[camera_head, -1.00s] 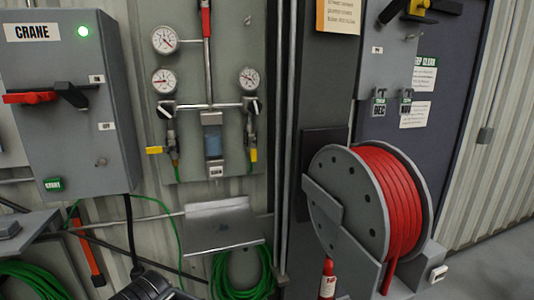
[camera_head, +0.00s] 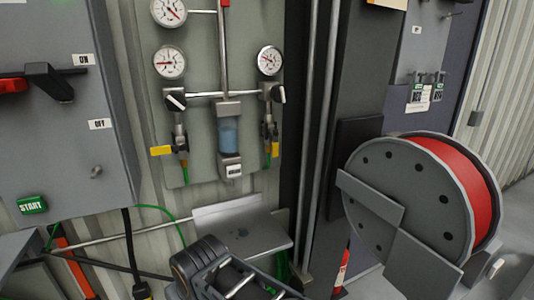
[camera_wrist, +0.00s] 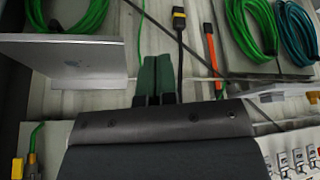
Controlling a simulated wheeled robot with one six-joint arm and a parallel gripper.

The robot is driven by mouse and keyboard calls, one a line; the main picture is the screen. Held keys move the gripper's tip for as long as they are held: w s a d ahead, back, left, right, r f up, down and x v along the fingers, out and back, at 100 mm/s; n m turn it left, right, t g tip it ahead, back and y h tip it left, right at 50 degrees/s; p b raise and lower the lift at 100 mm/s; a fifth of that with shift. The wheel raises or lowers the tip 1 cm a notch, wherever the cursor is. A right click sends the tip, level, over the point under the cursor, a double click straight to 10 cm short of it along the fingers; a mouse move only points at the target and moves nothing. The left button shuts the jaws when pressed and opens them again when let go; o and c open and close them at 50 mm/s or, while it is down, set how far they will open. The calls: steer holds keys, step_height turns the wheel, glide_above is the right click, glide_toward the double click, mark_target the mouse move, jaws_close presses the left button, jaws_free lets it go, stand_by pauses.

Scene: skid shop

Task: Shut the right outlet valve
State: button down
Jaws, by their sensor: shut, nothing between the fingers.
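The right outlet valve (camera_head: 274,149) is on the grey gauge panel, below the right gauge. Its yellow lever hangs upright, in line with the pipe and green hose. The left outlet valve's yellow lever (camera_head: 161,151) points sideways to the left, across its pipe. My arm shows at the bottom of the head view, below the panel and apart from both valves. In the wrist view my gripper (camera_wrist: 156,98) has its green-grey fingers pressed together and empty. A yellow fitting with a green hose (camera_wrist: 32,160) shows at lower left there; I cannot tell which valve it is.
A metal shelf (camera_head: 246,237) juts out below the panel. It also shows in the wrist view (camera_wrist: 70,62). Hoses hang under the shelf.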

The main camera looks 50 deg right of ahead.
mark_target(275, 144)
steer(key=w+d+r+n+h+b, duration=0.1)
steer(key=w+d+r+h+b, duration=0.3)
steer(key=d, duration=0.4)
steer(key=w+d+r+n+t+h+b, duration=0.1)
steer(key=w+d+r+h+b, duration=0.3)
steer(key=d, duration=0.5)
steer(key=w+d+r+n+t+h+b, duration=0.1)
steer(key=w+d+r+n+h+b, duration=0.1)
steer(key=w+d+r+h+b, duration=0.2)
steer(key=w+d+r+h, duration=0.2)
steer(key=d+r+h, duration=0.1)
steer(key=d+h, duration=0.1)
steer(key=shift+d+r+n, duration=0.3)
steer(key=shift+d, duration=0.35)
steer(key=s+d+p+x, duration=0.1)
steer(key=s+p+x, duration=0.2)
steer(key=x, duration=0.9)
steer(key=shift+w+d+p, duration=0.2)
steer(key=shift+d+p, duration=0.3)
steer(key=shift+r, duration=0.1)
